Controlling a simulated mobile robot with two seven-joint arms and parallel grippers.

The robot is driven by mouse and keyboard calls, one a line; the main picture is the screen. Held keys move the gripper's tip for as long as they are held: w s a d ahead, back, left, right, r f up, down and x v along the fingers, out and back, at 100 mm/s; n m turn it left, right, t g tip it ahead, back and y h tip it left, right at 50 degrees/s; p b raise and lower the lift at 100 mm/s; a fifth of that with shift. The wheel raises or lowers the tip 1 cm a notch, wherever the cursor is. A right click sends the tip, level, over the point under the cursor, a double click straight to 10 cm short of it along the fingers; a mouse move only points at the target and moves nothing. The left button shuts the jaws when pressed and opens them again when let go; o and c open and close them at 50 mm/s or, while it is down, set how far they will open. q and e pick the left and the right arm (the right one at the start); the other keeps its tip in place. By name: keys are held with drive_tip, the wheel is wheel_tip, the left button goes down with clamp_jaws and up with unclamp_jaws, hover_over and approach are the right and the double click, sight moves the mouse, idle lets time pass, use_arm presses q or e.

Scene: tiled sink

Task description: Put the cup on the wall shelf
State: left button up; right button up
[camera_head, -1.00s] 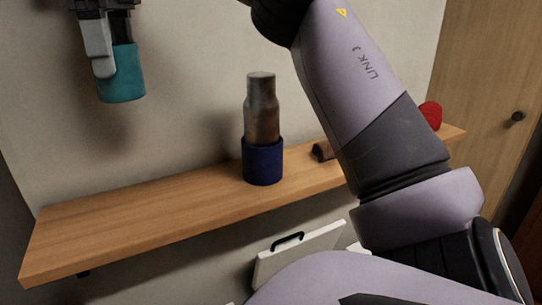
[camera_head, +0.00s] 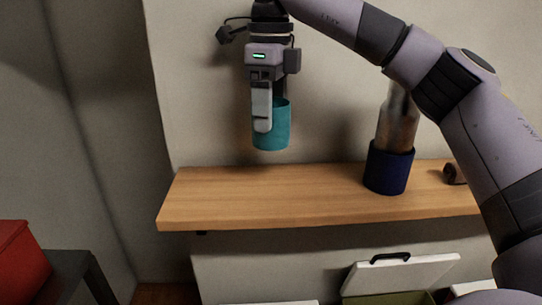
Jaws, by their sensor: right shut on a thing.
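The teal cup (camera_head: 275,133) is held by my right gripper (camera_head: 263,118), which is shut on it and points down. The cup hangs upright above the left part of the wooden wall shelf (camera_head: 262,196), with its bottom a little above the shelf top in the picture. The near finger lies over the cup's left side; the far finger is mostly hidden. My right arm reaches in from the right and arches over the shelf. My left gripper is not in view.
A metal bottle in a dark blue holder (camera_head: 388,169) stands on the shelf to the right of the cup. A small brown object (camera_head: 453,174) lies farther right, partly behind my arm. The shelf's left part is clear. A red box (camera_head: 18,260) is at lower left, a white lidded case (camera_head: 405,274) below.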

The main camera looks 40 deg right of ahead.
drive_tip(key=shift+f, duration=4.65)
drive_tip(key=shift+f, duration=0.1)
drive_tip(key=o, duration=1.3)
wheel_tip(320, 180, up, 12)
drive_tip(key=shift+r, duration=0.1)
